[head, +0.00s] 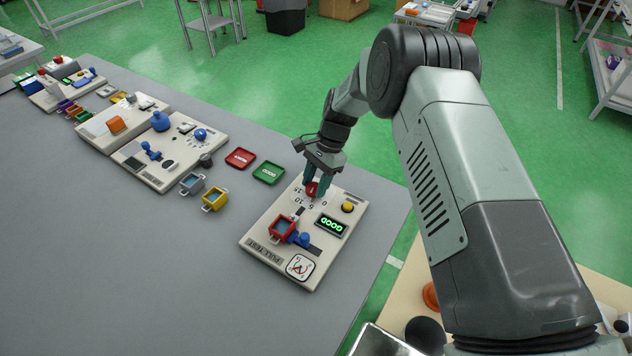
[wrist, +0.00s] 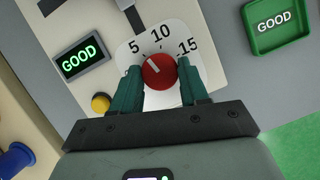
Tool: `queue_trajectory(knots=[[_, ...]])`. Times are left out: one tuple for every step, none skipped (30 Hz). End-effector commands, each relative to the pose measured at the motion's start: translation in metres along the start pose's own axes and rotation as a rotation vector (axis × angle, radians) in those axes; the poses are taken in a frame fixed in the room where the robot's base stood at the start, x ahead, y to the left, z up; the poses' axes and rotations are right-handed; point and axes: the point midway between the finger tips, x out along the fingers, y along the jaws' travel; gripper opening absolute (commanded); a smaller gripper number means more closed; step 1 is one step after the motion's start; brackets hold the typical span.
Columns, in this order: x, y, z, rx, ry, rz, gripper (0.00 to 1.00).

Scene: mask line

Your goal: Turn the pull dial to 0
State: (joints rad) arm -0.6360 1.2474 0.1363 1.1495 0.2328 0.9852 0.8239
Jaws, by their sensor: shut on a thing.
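The pull dial is a round red knob (head: 312,188) on a white scale plate at the far end of the pull test panel (head: 262,236). In the wrist view the dial (wrist: 158,71) sits between my two green fingers. My gripper (head: 315,183), also in the wrist view (wrist: 161,82), is shut on it. The 5, 10 and 15 are readable in the wrist view; the 0 is hidden there behind my left finger.
The panel also carries a yellow button (head: 348,207), a lit green GOOD display (head: 331,226), a red mask-like frame (head: 282,228), a blue clamp (head: 301,239) and a gauge (head: 300,266). Red (head: 240,158) and green (head: 269,173) trays lie beyond.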

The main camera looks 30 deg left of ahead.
Motion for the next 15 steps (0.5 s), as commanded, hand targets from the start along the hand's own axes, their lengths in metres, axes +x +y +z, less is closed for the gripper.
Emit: queue_trajectory(knots=[[0.0000,-0.0007,-0.0003,-0.042,0.001,0.018,0.14],[0.0002,-0.0007,0.0000,-0.067,0.000,0.030,0.14],[-0.0002,-0.0013,-0.0002,-0.102,0.001,0.043,0.14],[-0.0002,-0.0012,-0.0001,-0.129,0.000,0.055,0.14],[-0.0002,-0.0016,-0.0002,-0.155,0.001,0.065,0.14],[-0.0001,-0.0017,-0.0001,-0.190,0.000,0.080,0.14],[0.0001,-0.0019,-0.0002,-0.216,0.000,0.091,0.14],[0.0000,-0.0023,0.0001,-0.243,0.000,0.102,0.14],[0.0000,-0.0026,0.0003,-0.279,0.000,0.117,0.14],[-0.0002,-0.0029,0.0004,-0.304,0.001,0.128,0.14],[0.0000,-0.0031,0.0007,-0.331,0.000,0.138,0.14],[0.0002,-0.0032,0.0005,-0.366,0.000,0.153,0.14],[0.0002,-0.0033,0.0006,-0.392,0.000,0.164,0.14],[0.0002,-0.0036,0.0007,-0.418,0.000,0.175,0.14],[-0.0001,-0.0039,0.0008,-0.454,0.000,0.190,0.14]])
